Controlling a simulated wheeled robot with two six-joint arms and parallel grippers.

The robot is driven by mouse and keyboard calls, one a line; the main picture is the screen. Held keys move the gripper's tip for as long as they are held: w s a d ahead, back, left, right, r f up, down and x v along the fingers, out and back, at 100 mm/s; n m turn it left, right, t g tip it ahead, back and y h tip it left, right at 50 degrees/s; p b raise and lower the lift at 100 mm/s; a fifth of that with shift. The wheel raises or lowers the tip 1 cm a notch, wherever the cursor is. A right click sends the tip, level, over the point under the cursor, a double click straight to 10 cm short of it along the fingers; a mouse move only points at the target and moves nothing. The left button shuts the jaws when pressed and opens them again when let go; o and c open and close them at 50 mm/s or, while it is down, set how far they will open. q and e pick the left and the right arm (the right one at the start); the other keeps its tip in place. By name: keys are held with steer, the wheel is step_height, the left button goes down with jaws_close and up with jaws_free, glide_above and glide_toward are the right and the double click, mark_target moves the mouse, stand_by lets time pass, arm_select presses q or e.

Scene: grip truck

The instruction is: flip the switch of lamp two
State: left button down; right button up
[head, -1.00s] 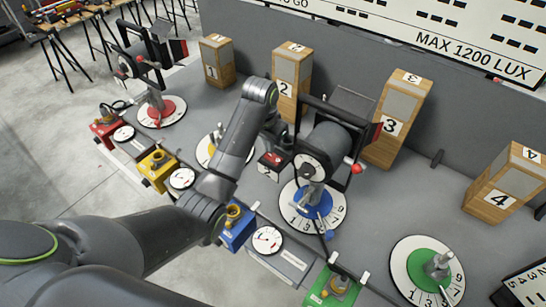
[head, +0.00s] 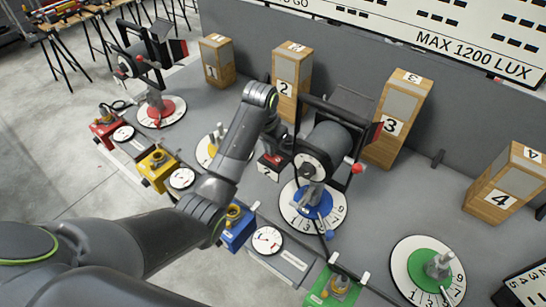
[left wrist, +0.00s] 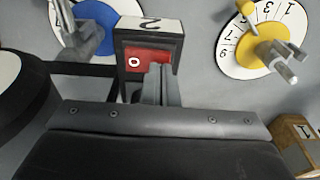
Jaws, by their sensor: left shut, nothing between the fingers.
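The switch box marked 2 (head: 268,171) is a small dark box with a white label, on the grey table beside the black lamp (head: 325,145). In the left wrist view the box's label (left wrist: 150,23) appears upside down, and its red rocker switch (left wrist: 135,60) shows a white 0 mark. My left gripper (left wrist: 160,80) is shut and empty, its fingertips over the right part of the switch. They hide that part, and I cannot tell whether they touch it. In the head view my left gripper (head: 276,145) is just above the box. My right gripper is not in view.
The black lamp stands on the blue dial (head: 325,218), close right of my gripper. Another lamp (head: 145,65) stands on the red dial. Wooden numbered posts (head: 292,75) line the back wall. Yellow (head: 157,165) and blue (head: 238,229) boxes line the front edge.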

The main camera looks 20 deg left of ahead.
arm_select(q)
steer(key=shift+f, duration=0.2)
steer(key=shift+r, duration=0.1)
steer(key=shift+r+p, duration=0.75)
steer(key=shift+r, duration=2.7)
steer(key=shift+f, duration=0.1)
